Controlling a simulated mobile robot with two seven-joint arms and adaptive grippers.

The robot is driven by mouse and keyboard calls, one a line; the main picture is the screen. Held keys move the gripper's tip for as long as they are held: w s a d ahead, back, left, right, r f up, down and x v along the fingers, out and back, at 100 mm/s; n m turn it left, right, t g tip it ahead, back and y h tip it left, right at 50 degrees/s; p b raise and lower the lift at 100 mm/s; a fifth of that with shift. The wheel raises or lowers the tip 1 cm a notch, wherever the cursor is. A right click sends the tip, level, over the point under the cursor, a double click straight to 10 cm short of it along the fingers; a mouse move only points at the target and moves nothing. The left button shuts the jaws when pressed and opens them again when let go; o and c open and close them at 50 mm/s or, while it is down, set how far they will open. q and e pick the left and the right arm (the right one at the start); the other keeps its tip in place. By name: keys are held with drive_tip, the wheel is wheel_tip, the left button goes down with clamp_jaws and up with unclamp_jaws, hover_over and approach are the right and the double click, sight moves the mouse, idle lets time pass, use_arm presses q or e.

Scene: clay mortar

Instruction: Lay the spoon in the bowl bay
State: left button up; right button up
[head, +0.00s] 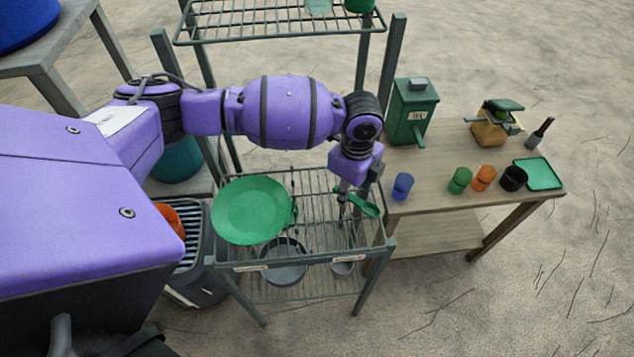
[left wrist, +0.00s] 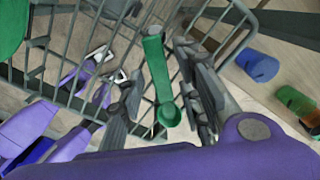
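The green spoon (head: 364,205) is at the right end of the wire rack shelf (head: 320,235). In the left wrist view the spoon (left wrist: 157,75) lies between my left gripper's fingers, with visible gaps on both sides. Its round end points toward the wrist. My left gripper (head: 345,197) is low over the right part of the rack and looks open. The left wrist view shows its two dark fingers (left wrist: 160,75) apart. I cannot tell the exact height gap to the spoon. Which section is the bowl bay is unclear. My right gripper is not identifiable.
A green plate (head: 250,210) covers the rack's left part. A grey bowl (head: 284,262) and a small grey cup (head: 343,269) show near its front. A wooden table (head: 430,195) at right holds a blue cup (head: 402,186), other cups and a green tray (head: 538,174).

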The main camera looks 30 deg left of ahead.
sight(350, 196)
use_arm(q)
drive_tip(key=shift+r, duration=0.15)
wheel_tip(350, 196, up, 12)
drive_tip(key=shift+p, duration=0.4)
idle(0.4)
